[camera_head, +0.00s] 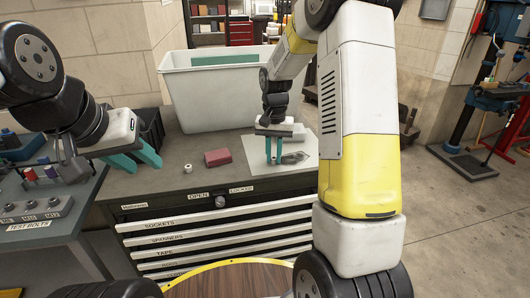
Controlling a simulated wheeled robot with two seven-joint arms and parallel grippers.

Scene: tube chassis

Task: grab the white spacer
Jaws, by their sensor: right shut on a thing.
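A small white spacer (188,168), a short ring-like cylinder, sits on the dark top of the drawer cabinet, left of the red block. My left gripper (140,160) has its teal fingers apart, with nothing seen between them, to the left of the spacer and apart from it. My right gripper (274,161) points down over a pale sheet (307,146) on the cabinet top, well right of the spacer. Its teal fingers are shut on a small grey pointed tool (295,158) at the sheet; the grip itself is partly hidden by the fingers.
A dark red block (217,157) lies between the spacer and the sheet. A large white bin (212,95) stands at the back of the cabinet. A side bench (40,225) with bolts and labelled holders is at left. The cabinet top around the spacer is mostly clear.

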